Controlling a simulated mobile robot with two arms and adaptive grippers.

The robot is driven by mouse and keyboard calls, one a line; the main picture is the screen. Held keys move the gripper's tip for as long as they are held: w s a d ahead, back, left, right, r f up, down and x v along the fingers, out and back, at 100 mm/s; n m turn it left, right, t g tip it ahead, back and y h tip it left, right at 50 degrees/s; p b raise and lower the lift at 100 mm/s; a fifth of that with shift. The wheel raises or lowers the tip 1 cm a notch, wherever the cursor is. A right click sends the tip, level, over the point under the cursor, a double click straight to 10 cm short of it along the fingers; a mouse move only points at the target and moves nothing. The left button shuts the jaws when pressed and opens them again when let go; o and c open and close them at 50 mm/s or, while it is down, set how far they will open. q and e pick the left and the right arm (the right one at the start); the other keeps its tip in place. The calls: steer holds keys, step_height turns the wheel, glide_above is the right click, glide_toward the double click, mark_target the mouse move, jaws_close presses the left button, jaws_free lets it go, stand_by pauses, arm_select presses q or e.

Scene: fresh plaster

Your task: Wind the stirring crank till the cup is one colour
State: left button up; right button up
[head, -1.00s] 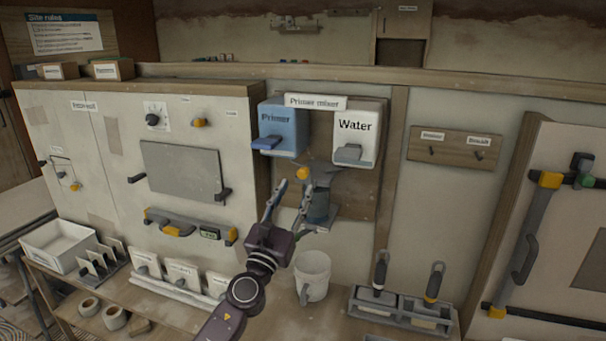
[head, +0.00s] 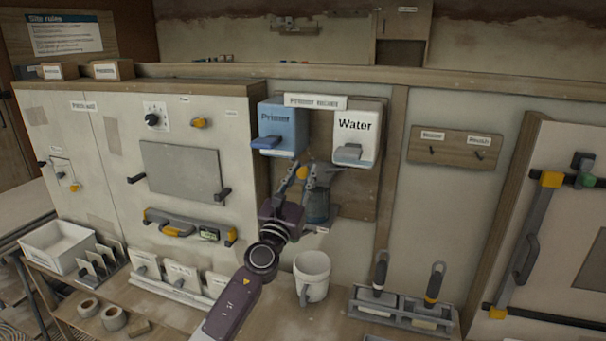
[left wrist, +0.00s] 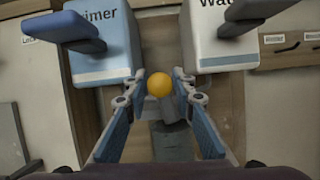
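The stirring crank's yellow knob (head: 302,172) is below the primer and water boxes. My left gripper (head: 301,176) is open around it. In the left wrist view, the knob (left wrist: 159,85) lies between the two fingertips, with small gaps at its sides. A blue-grey cup (head: 319,207) stands under the mixer, partly hidden behind my gripper. Its contents cannot be made out. My right gripper is in neither view.
The blue primer box (head: 281,128) and white water box (head: 357,133) hang just above my gripper.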

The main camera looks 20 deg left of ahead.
arm_select(q)
jaws_close()
steer(key=shift+a+n, duration=0.1)
steer(key=shift+n, duration=0.2)
step_height(320, 180, down, 9)
steer(key=n+g+y+p, duration=0.4)
steer(key=n+g+p, duration=0.4)
steer(key=n, duration=2.3)
steer(key=shift+a+n+y+p, duration=0.25)
steer(key=shift+n+y+p, duration=0.05)
steer(key=shift+n+p, duration=0.1)
steer(key=shift+f, duration=0.1)
